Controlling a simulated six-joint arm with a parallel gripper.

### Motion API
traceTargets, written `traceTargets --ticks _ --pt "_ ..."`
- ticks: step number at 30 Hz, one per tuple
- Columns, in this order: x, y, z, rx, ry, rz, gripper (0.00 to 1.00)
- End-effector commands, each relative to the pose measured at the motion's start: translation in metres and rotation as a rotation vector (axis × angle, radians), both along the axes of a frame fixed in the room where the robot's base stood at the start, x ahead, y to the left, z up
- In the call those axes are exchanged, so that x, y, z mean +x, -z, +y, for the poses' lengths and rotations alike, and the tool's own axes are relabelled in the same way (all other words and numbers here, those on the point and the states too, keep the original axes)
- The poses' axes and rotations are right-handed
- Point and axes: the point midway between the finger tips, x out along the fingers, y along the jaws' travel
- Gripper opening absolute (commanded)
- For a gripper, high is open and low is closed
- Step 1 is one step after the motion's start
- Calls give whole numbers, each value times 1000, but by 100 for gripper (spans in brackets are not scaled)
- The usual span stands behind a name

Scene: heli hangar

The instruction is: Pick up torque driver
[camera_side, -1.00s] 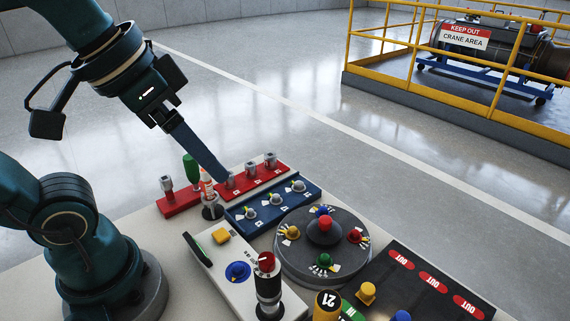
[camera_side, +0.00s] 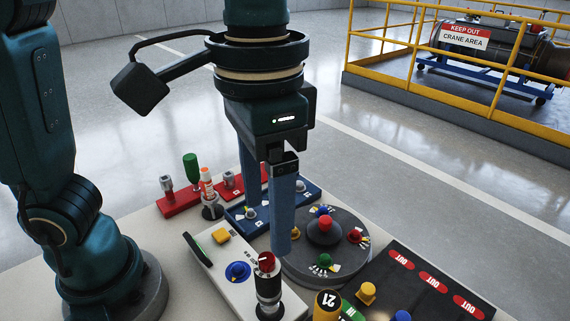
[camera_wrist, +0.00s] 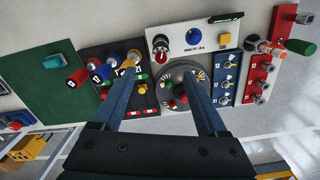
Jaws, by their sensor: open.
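No tool carries a readable torque driver label. A green-handled tool (camera_side: 191,167) stands upright in the red rack (camera_side: 180,203) at the far left of the bench; its handle lies at the right in the wrist view (camera_wrist: 299,47). I cannot tell which is the torque driver. My gripper (camera_side: 266,222) points down, open and empty, its blue fingers above the area between the white panel and the grey round turntable (camera_side: 350,272).
An orange-and-white tube (camera_side: 207,184) stands near the red rack. A blue block with dials (camera_side: 237,222) lies behind the white panel. A yellow railing (camera_side: 470,80) stands beyond.

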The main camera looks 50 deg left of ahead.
Motion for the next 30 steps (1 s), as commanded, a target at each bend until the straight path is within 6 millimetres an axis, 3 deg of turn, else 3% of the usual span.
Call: traceTargets --ticks 16,30 --pt "-1 78 3 3 -3 2 76" --pt "0 128 2 1 -3 2 76"
